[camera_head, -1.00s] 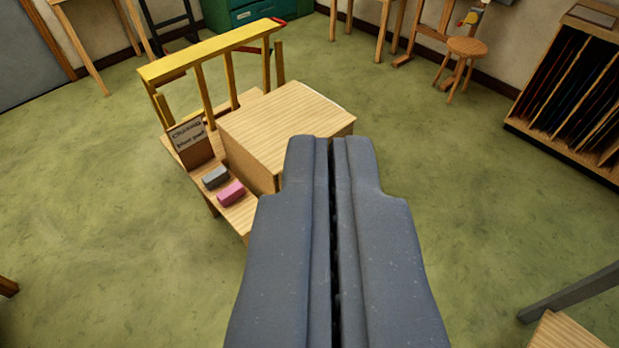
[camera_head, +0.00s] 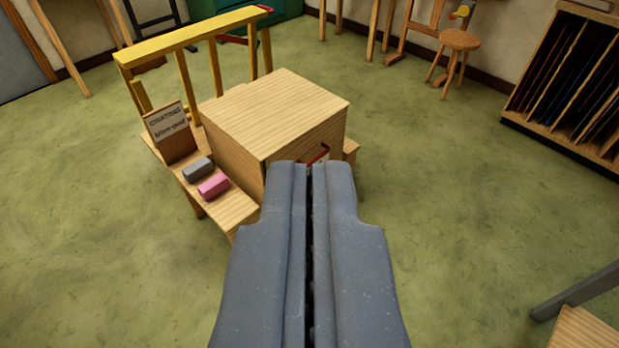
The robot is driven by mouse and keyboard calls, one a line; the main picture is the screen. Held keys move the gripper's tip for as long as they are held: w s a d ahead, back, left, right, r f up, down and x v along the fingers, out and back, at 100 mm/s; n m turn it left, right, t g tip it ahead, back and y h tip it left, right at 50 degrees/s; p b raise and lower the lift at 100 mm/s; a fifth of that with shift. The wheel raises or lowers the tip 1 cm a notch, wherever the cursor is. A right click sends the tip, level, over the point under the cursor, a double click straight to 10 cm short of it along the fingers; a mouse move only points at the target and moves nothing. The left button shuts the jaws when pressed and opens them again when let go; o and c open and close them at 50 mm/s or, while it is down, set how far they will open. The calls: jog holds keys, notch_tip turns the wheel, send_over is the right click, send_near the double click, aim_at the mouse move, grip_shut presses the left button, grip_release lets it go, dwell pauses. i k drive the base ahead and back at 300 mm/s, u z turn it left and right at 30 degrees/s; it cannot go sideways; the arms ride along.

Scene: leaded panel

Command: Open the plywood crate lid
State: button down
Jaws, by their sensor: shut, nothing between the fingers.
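The plywood crate (camera_head: 230,150) stands on a low wooden bench (camera_head: 232,208) in the upper middle of the view. Its flat lid (camera_head: 275,112) is closed. A red handle (camera_head: 318,154) shows on the crate's near right face, partly hidden behind my fingertips. My gripper (camera_head: 309,165) is shut and empty, pointing at the crate from the near side. In the picture its tips overlap the crate's front face just below the handle. I cannot tell how far they are from it, but they do not visibly hold anything.
A grey block (camera_head: 198,168), a pink block (camera_head: 213,186) and a small sign (camera_head: 168,128) sit on the bench left of the crate. A yellow rail (camera_head: 190,35) stands behind. A stool (camera_head: 458,42) and a rack (camera_head: 570,85) are at right. Green floor is clear around.

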aim_at(280, 115)
jog(key=z, duration=0.5)
jog(key=i, duration=2)
jog(key=u, duration=1.9)
jog(key=i, duration=0.45)
jog(key=z, duration=0.15)
